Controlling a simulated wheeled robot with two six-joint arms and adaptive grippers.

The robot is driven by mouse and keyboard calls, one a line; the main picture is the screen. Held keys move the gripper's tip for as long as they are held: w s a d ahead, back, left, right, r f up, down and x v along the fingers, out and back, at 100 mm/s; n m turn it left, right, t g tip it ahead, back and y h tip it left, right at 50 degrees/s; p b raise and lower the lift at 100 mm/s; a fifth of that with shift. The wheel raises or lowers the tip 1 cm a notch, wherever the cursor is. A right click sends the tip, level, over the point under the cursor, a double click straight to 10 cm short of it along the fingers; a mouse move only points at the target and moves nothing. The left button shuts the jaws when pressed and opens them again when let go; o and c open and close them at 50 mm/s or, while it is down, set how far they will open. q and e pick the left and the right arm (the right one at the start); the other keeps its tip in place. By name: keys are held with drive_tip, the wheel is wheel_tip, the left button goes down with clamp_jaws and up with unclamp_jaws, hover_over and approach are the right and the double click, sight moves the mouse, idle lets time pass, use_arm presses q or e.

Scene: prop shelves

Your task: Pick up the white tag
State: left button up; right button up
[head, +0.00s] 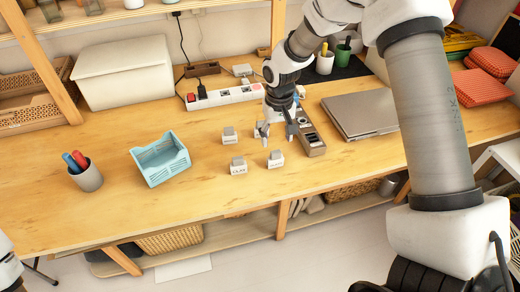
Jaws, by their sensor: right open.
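Several small white tags with grey tops stand on the wooden table. One white tag (230,136) is at the back left of the group, one (238,167) is at the front left, and one (275,160) is at the front right. Another pale piece by the gripper is mostly hidden, and I cannot tell its shape. My right gripper (277,134) points down with its fingers apart, behind the front right tag and to the right of the back left one. I cannot tell its height above the table. My left gripper is out of view.
A light blue basket (162,159) and a grey cup with pens (87,175) stand to the left. A grey box with dark slots (312,144) is close right of the gripper. A laptop (360,115) lies further right, and a power strip (222,97) is behind.

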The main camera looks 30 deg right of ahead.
sight(276, 152)
wheel_tip(276, 152, down, 8)
drive_tip(key=shift+r+p, duration=0.25)
drive_tip(key=shift+p, duration=0.45)
drive_tip(key=shift+s+r, duration=0.1)
drive_tip(key=shift+s, duration=0.05)
drive_tip(key=shift+c, duration=0.7)
drive_tip(key=c, duration=0.3)
